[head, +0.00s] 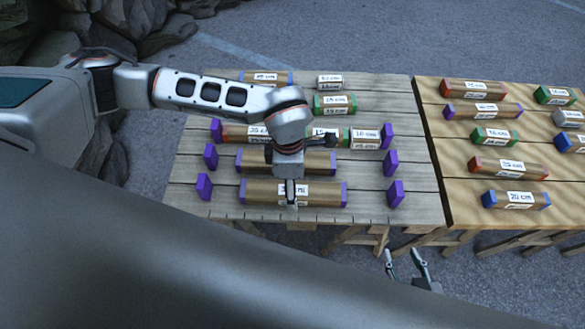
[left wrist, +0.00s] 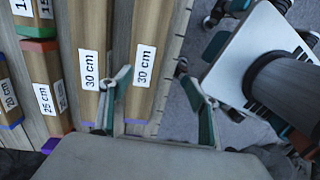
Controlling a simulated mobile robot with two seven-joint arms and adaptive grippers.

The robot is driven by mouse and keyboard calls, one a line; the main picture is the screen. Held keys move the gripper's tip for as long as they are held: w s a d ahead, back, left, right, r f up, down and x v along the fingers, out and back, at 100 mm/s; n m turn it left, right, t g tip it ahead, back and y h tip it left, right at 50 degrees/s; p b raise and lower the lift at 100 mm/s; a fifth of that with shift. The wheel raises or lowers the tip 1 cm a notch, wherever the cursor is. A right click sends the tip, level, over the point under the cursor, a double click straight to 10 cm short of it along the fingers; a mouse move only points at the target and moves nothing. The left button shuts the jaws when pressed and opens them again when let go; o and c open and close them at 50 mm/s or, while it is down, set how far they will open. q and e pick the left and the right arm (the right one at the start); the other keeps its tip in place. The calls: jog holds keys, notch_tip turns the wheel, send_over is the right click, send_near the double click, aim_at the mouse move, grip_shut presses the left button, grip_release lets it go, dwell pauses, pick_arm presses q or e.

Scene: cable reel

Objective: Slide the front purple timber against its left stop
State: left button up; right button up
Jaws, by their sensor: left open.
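The front purple timber (head: 262,192) is a brown bar with purple ends, lying in the front row of the left table. Its left stop (head: 204,187), a purple block, stands left of it with a gap between. The front right stop (head: 395,193) also stands apart from its right end. My left gripper (head: 291,198) is over the timber's middle and partly hides its label. In the left wrist view its fingers are spread, one on each side of the timber (left wrist: 138,90); contact is unclear. My right gripper (head: 405,264) is open and empty, low before the table.
Another purple timber (head: 320,160) lies close behind, between its own stops. A second table (head: 440,200) at right holds several more timbers. The left table's front edge (head: 300,217) is close to the front timber.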

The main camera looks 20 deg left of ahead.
pick_arm(q)
jog(key=shift+w+a+r+t+y, duration=0.15)
jog(key=shift+w+a+t+y, duration=0.2)
jog(key=shift+w+a, duration=0.75)
jog(key=shift+s, duration=0.1)
jog(key=shift+f+b, duration=0.45)
jog(key=shift+f, duration=3.5)
jog(key=c, duration=1.5)
